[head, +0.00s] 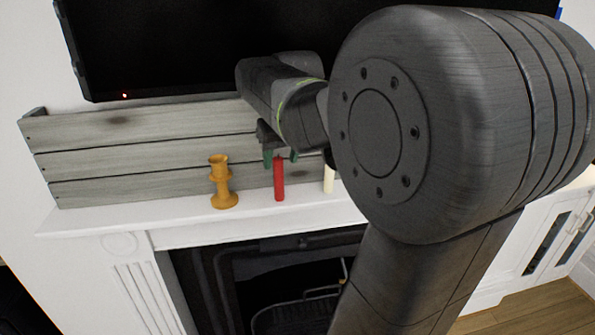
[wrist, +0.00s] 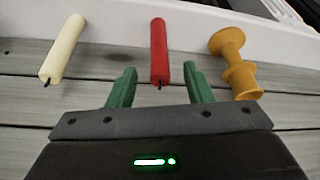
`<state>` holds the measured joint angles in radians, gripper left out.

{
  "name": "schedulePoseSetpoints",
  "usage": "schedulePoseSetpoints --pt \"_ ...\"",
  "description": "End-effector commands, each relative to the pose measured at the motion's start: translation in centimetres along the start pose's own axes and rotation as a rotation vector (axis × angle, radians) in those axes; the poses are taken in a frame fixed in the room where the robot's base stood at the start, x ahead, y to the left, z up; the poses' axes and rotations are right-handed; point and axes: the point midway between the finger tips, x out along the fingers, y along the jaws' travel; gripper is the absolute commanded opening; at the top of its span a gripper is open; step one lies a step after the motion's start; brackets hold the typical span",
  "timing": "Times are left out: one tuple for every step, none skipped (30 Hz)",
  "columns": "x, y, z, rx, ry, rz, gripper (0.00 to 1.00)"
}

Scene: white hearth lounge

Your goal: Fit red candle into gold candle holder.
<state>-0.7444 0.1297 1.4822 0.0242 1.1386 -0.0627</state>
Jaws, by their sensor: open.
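The red candle (head: 279,180) stands upright on the white mantel in the head view. In the wrist view the red candle (wrist: 159,50) appears between and just beyond the fingertips. The gold candle holder (head: 221,182) stands upright on the mantel, left of the candle; it also shows at the right of the wrist view (wrist: 234,62). Its top opening has nothing in it. My gripper (head: 280,158) is at the top of the red candle in the head view. In the wrist view its green fingers (wrist: 160,82) are apart, with nothing held between them.
A cream candle (head: 329,178) stands right of the red one, partly hidden by my arm. Grey wooden planks (head: 130,155) rise behind the mantel (head: 130,214). A black screen (head: 200,40) hangs above. The fireplace opening is below. The mantel left of the holder is clear.

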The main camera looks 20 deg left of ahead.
Motion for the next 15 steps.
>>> schedulePoseSetpoints --pt "0.7 0.0 0.0 0.0 -0.002 0.0 0.47" --pt "1.0 0.0 0.0 0.0 -0.002 0.0 0.47" --pt "1.3 0.0 0.1 0.0 -0.001 0.0 0.47" --pt "1.4 0.0 0.0 0.0 0.0 0.0 0.47" --pt "1.6 0.0 0.0 0.0 0.0 0.0 0.47" --pt "1.8 0.0 0.0 0.0 0.0 0.0 0.47" --pt "2.0 0.0 0.0 0.0 -0.001 0.0 0.47" --pt "2.3 0.0 0.0 0.0 -0.002 0.0 0.47" --pt "2.8 0.1 0.1 0.0 -0.002 0.0 0.47" --pt "3.2 0.1 0.1 0.0 -0.004 0.0 0.47" --pt "3.7 0.1 0.1 0.0 -0.004 0.0 0.47" --pt "4.3 0.1 0.1 0.0 -0.005 0.0 0.47" --pt "4.8 0.1 0.1 0.0 -0.004 0.0 0.47" --pt "5.3 0.1 0.1 0.0 -0.004 0.0 0.47" --pt "5.8 0.1 0.1 0.0 -0.003 0.0 0.47"
